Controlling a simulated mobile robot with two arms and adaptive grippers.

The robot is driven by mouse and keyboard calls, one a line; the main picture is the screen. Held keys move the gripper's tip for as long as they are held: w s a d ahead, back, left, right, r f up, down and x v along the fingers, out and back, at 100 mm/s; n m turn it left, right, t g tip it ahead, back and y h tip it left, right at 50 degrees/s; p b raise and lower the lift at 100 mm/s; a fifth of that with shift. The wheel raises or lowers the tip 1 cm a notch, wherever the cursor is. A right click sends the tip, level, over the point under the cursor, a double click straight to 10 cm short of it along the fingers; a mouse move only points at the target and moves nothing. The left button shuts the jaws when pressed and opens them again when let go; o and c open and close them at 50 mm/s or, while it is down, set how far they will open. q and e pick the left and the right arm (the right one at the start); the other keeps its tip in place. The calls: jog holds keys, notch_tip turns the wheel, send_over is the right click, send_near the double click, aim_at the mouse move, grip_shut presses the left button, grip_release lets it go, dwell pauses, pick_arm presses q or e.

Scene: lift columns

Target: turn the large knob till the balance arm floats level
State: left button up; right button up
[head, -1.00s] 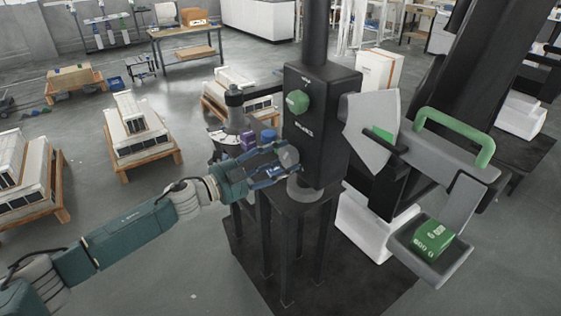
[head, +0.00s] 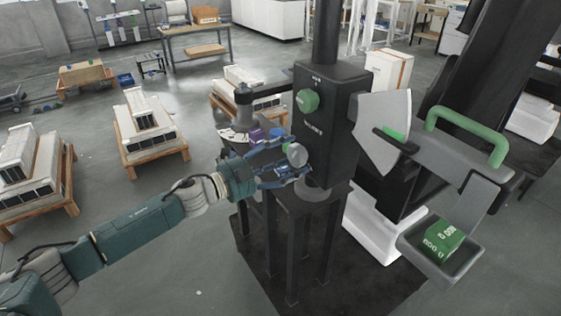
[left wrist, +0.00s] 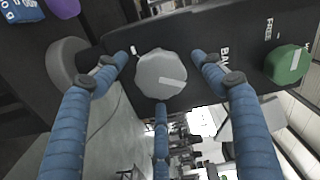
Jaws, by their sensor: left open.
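A round grey knob (head: 297,154) with a pale stripe sits low on the black column box (head: 328,122); it also shows in the left wrist view (left wrist: 162,75). A green knob (head: 307,100) is higher on the same box. The grey balance arm (head: 440,163) with a green handle (head: 470,137) slopes down to the right. Its hanging tray (head: 453,270) carries a green block (head: 441,241). My left gripper (head: 284,164) is open, its fingers spread around the grey knob with gaps visible in the wrist view. My right gripper is not in view.
A dark pedestal (head: 290,215) stands under the box. Beside the knob, a small stand holds purple (head: 256,134) and blue pieces. Pallets with white stacks (head: 148,125) stand on the floor at left. The floor in front is clear.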

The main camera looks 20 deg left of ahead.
pick_arm(q)
jog(key=v, duration=1.2)
jog(key=w+a+f+n+t+y, duration=0.15)
jog(key=a+f+n+y, duration=0.35)
jog(key=f, duration=0.6)
jog(key=s+a+f+n+g+y, duration=0.1)
jog(key=s+a+f+n+y, duration=0.15)
jog(key=f, duration=0.65)
jog(key=s+a+f+n+g+y, duration=0.1)
jog(key=s+a+f+n+g, duration=0.2)
jog(key=f, duration=0.7)
jog(key=s+a+f+n+y, duration=0.2)
jog(key=s+a+f+n, duration=0.15)
jog(key=f, duration=0.55)
jog(key=s+d+f+n+g+y, duration=0.15)
jog(key=s+d+f+g, duration=0.3)
jog(key=s+f, duration=0.85)
jog(key=s+d+f+n+g, duration=0.3)
jog(key=s+d+f, duration=0.2)
jog(key=s+f, duration=0.8)
jog(key=s+d+f+g, duration=0.1)
jog(key=s+d, duration=0.3)
jog(key=s, duration=0.4)
jog(key=s+d+f+n+g+h, duration=0.1)
jog(key=s+d, duration=0.3)
jog(key=s, duration=0.4)
jog(key=shift+s+d+g, duration=0.25)
jog(key=shift+s+g, duration=0.1)
jog(key=shift+g, duration=0.25)
